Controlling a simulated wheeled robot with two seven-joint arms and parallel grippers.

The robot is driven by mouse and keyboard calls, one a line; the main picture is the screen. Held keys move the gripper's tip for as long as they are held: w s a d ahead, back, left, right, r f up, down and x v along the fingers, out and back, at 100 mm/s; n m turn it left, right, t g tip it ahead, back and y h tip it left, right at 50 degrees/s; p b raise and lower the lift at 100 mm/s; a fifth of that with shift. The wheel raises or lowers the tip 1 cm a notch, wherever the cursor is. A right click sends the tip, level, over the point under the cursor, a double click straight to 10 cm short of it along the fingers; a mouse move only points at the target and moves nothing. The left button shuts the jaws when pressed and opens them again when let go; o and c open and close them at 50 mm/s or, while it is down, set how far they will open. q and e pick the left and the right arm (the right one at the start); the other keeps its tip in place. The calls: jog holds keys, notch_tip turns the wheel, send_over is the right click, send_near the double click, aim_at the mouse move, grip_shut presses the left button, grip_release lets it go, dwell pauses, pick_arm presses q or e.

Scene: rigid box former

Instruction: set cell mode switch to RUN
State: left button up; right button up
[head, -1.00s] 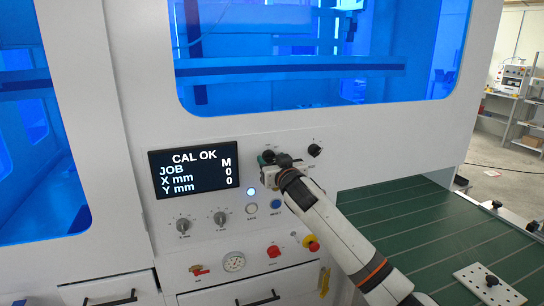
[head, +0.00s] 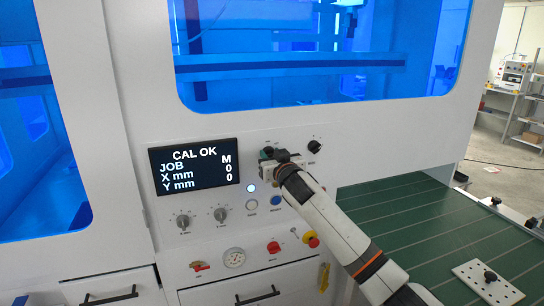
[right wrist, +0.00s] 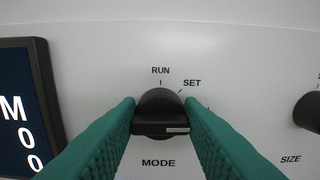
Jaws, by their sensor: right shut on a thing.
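The black MODE switch knob (right wrist: 158,112) is in the middle of the right wrist view. Its grip bar lies across the picture, with a white line on its right part, pointing right rather than up at the RUN label (right wrist: 160,70). The SET label (right wrist: 192,83) is up and right of the knob. My right gripper (right wrist: 160,122) is shut on the knob, one green finger on each side. The right finger hides part of the panel beside a tick mark. In the head view my right gripper (head: 269,155) covers most of the knob. My left gripper is not in view.
The display (head: 194,165) reads CAL OK, JOB M, and zeros for X and Y. The SIZE knob (right wrist: 308,112) is to the right. A green conveyor (head: 430,222) lies at right.

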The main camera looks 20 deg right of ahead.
jog(key=n+p, duration=0.2)
jog(key=n, duration=0.2)
jog(key=n+p, duration=0.2)
jog(key=n, duration=0.3)
jog(key=shift+a, duration=0.15)
jog(key=shift+f+n+p, duration=0.15)
jog(key=shift+n+p, duration=0.65)
jog(key=shift+n, duration=1.35)
jog(key=shift+f+n+p, duration=0.1)
jog(key=shift+n+p, duration=0.7)
jog(key=shift+n, duration=1.35)
jog(key=o, duration=0.9)
jog(key=shift+o, duration=0.2)
